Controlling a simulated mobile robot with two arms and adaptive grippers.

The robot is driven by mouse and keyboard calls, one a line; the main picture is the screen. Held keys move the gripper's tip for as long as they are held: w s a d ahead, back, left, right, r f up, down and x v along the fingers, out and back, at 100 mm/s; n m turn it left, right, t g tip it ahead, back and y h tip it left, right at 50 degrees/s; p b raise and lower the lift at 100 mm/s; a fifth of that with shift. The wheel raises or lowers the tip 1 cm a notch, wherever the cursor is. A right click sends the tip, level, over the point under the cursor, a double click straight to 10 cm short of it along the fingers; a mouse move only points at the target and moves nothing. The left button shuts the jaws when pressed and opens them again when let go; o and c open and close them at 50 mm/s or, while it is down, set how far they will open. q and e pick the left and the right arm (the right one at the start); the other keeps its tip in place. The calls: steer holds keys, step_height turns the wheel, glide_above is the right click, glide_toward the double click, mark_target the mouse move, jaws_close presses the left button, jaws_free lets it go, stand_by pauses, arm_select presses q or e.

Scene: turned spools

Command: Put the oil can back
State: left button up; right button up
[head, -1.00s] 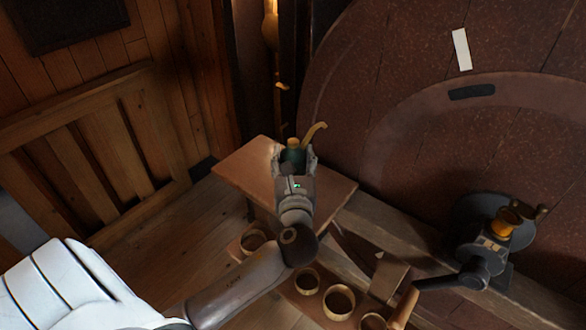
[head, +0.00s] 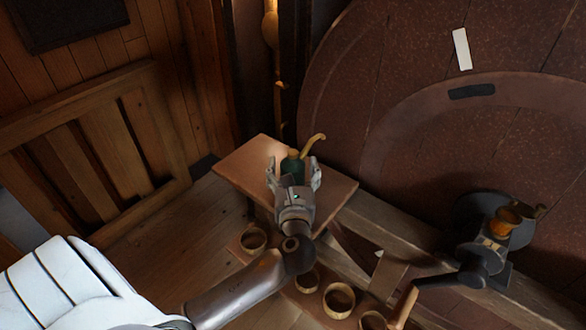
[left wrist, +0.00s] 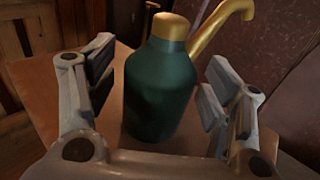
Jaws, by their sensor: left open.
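The oil can (head: 293,164) is dark green with a brass cap and a curved brass spout. It stands upright on a small brown wooden table (head: 240,172) in the head view. In the left wrist view the oil can (left wrist: 160,92) fills the middle, with its spout curving to the right. My left gripper (head: 294,172) is open, its fingers on either side of the can, with visible gaps between the pads and the body. The left gripper also shows in the wrist view (left wrist: 158,95). The can's lower part is hidden by the gripper in the head view. My right gripper is not in view.
Several round wooden cups (head: 339,300) sit on a low shelf below the table. A crank mechanism (head: 485,250) with a wooden handle is at the right. A large reddish-brown disc (head: 400,100) rises behind the table. A wooden panelled railing (head: 90,150) is at the left.

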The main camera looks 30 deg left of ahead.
arm_select(q)
steer(key=shift+r, duration=0.15)
steer(key=shift+s+d, duration=0.25)
steer(key=b+v, duration=0.2)
steer(key=v, duration=0.9)
steer(key=shift+s+b, duration=0.2)
steer(key=shift+b, duration=0.1)
steer(key=shift+d, duration=0.1)
